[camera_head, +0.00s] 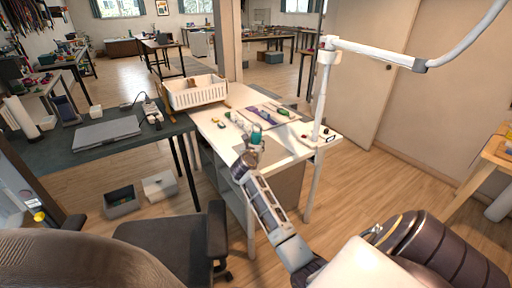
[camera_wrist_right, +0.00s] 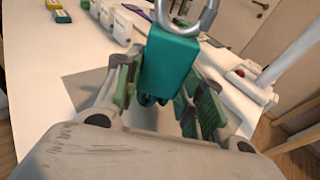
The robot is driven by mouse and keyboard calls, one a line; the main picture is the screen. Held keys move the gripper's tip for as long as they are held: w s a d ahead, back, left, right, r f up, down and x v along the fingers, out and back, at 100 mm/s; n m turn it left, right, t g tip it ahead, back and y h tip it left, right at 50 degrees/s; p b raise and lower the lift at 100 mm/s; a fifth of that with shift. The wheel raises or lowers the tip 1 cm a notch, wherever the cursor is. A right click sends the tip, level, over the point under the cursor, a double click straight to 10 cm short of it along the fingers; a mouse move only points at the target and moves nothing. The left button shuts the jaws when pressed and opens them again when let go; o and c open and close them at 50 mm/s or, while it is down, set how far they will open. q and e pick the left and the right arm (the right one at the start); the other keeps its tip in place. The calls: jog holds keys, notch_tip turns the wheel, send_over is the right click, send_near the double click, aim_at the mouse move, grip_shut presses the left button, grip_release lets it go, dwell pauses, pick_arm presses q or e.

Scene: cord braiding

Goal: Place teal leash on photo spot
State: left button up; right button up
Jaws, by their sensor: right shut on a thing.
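My right gripper (camera_head: 254,146) is over the white table (camera_head: 215,123) in the head view. In the right wrist view the right gripper (camera_wrist_right: 165,98) is shut on the teal leash (camera_wrist_right: 167,62), a teal strap with a metal ring (camera_wrist_right: 188,12) at its top. The teal leash also shows as a small teal patch in the head view (camera_head: 257,133). A flat grey patch (camera_wrist_right: 88,88) lies on the table beneath and left of the gripper; I cannot tell whether it is the photo spot. My left gripper is not in view.
A white basket (camera_head: 196,95) stands at the table's back left. A mat (camera_head: 268,114) with tools lies farther back. A white post (camera_head: 320,95) rises at the right edge. A dark desk with a laptop (camera_head: 108,133) adjoins at left.

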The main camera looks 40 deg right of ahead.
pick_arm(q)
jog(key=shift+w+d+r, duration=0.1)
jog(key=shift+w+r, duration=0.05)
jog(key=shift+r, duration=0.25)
pick_arm(e)
jog(key=shift+f, duration=0.5)
jog(key=shift+f, duration=0.15)
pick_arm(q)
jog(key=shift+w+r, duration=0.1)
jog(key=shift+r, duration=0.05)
pick_arm(e)
jog(key=o, duration=1)
